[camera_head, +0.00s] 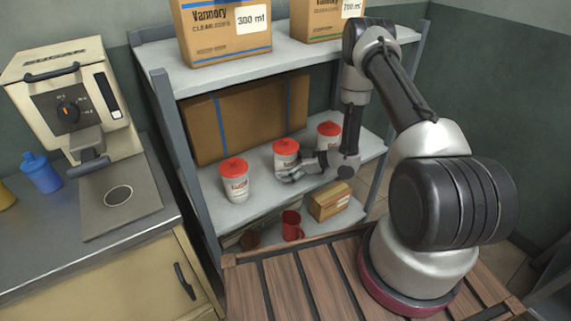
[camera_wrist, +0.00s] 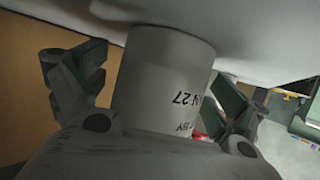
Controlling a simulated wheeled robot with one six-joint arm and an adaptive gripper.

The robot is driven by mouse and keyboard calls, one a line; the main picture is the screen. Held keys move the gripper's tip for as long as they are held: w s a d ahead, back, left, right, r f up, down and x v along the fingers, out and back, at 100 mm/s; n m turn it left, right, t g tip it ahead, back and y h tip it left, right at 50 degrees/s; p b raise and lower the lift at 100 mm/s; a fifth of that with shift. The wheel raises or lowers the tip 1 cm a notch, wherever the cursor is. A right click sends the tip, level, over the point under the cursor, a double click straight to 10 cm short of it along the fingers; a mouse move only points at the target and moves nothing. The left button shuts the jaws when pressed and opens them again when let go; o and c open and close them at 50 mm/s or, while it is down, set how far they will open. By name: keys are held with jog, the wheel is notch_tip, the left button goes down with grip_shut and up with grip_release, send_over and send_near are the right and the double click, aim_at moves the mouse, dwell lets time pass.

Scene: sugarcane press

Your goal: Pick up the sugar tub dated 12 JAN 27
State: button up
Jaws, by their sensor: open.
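Three white tubs with red lids stand in a row on the middle shelf: a left tub (camera_head: 235,187), a middle tub (camera_head: 285,158) and a right tub (camera_head: 329,141). My gripper (camera_head: 292,172) is at the middle tub, low on its front right side. In the wrist view my gripper (camera_wrist: 158,82) is open, with one finger on each side of a tub (camera_wrist: 165,70). That tub shows inverted print, partly readable as "N 27" and "BY". The rest of its date is hidden. The head view is too coarse to read any dates.
The middle shelf (camera_head: 258,207) has a large cardboard box (camera_head: 250,120) behind the tubs. A shelf post (camera_head: 185,165) stands at left. Below are a red mug (camera_head: 291,226) and a small carton (camera_head: 330,201). Boxes (camera_head: 222,35) stand on the top shelf.

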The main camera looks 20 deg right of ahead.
jog(key=c, duration=1.3)
jog(key=shift+c, duration=0.8)
jog(key=shift+r, duration=0.1)
